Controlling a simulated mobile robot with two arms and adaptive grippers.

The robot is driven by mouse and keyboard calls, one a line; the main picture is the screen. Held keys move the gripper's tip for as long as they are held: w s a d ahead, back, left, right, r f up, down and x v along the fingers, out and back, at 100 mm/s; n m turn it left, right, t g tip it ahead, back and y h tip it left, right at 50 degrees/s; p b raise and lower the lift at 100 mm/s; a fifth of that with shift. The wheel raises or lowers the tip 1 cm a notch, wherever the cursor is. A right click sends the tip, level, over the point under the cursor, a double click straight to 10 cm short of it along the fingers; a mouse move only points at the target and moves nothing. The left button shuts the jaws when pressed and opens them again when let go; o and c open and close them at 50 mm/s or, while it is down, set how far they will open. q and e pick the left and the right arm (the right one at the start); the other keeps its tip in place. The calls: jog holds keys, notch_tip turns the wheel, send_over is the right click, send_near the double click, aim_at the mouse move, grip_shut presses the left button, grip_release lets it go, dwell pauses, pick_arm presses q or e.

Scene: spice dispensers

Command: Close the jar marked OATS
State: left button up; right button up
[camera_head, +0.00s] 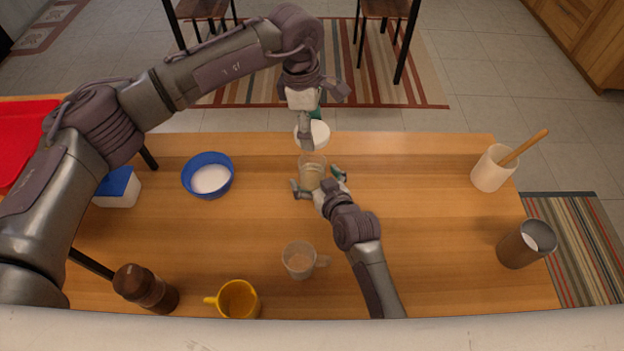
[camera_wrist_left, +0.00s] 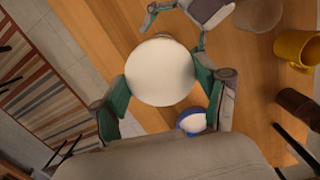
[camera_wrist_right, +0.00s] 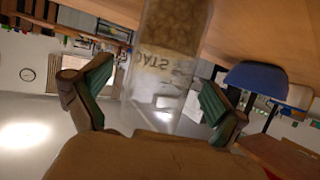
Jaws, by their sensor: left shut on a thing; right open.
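The OATS jar (camera_head: 312,175) is a clear jar with pale tan contents, standing near the far edge of the table. Its OATS lettering shows in the right wrist view (camera_wrist_right: 170,62). A round white lid (camera_head: 319,132) is held by my left gripper (camera_head: 310,128), above and slightly beyond the jar and apart from it. In the left wrist view the lid (camera_wrist_left: 160,72) sits between both fingers. My right gripper (camera_head: 318,183) is open, with its fingers on either side of the jar; a gap shows beside the jar in the right wrist view.
A blue bowl (camera_head: 208,176) stands left of the jar, beside a blue-lidded box (camera_head: 120,190). A glass mug (camera_head: 299,260), yellow mug (camera_head: 238,300) and brown mill (camera_head: 146,289) stand nearer. A metal canister (camera_head: 522,246) and spoon crock (camera_head: 492,169) stand right. Table right of the jar is clear.

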jog(key=shift+x, duration=0.75)
jog(key=c, duration=1.8)
pick_arm(q)
jog(key=shift+f, duration=2.5)
jog(key=shift+f, duration=0.9)
jog(key=shift+f, duration=0.5)
pick_arm(e)
grip_shut()
